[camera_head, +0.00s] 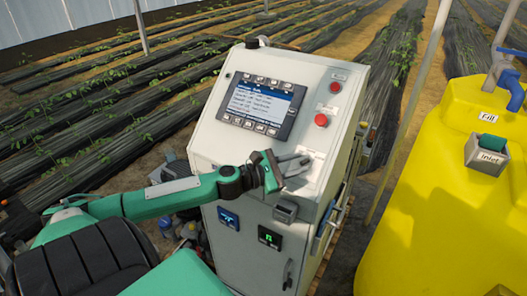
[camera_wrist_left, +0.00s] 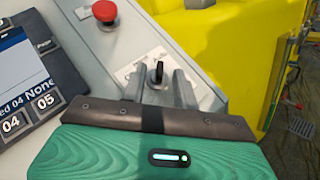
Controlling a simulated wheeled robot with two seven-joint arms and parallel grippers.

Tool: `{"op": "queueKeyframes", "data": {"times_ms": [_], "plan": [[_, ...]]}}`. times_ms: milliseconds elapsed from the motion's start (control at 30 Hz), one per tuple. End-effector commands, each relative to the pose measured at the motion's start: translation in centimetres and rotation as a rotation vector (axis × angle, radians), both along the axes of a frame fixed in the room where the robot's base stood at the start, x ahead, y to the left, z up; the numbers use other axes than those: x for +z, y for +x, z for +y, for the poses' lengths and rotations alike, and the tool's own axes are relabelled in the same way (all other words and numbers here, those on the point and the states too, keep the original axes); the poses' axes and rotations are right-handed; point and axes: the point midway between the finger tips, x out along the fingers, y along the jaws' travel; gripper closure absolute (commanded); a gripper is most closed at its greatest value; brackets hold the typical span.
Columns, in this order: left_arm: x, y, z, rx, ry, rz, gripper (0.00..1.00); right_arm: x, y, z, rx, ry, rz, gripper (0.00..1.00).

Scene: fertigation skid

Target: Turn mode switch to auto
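The mode switch (camera_wrist_left: 157,72) is a small black knob on a pale label plate, on the sloped grey cabinet face below a red button. In the left wrist view it shows between the two finger tips of my left gripper (camera_wrist_left: 158,82). The fingers are apart, one on each side of the knob in the picture; I cannot tell whether they touch it. In the head view my left gripper (camera_head: 304,166) is at the lower right of the panel, and I cannot make out the knob there. My right gripper is not in view.
The control cabinet (camera_head: 232,165) has a screen (camera_head: 262,102) and a red emergency button (camera_head: 321,120), also seen in the left wrist view (camera_wrist_left: 105,11). A yellow tank (camera_head: 440,200) with a grey inlet box (camera_head: 487,156) stands at right. Planted rows lie behind.

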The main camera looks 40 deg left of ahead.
Motion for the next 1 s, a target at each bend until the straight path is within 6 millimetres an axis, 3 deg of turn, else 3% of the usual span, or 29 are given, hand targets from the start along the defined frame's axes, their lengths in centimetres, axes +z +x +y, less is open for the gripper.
{"op": "queueKeyframes", "data": {"times_ms": [1000], "plan": [[-0.1,-8.8,3.8,-0.001,-0.002,0.001,0.7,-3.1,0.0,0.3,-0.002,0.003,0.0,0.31]]}}
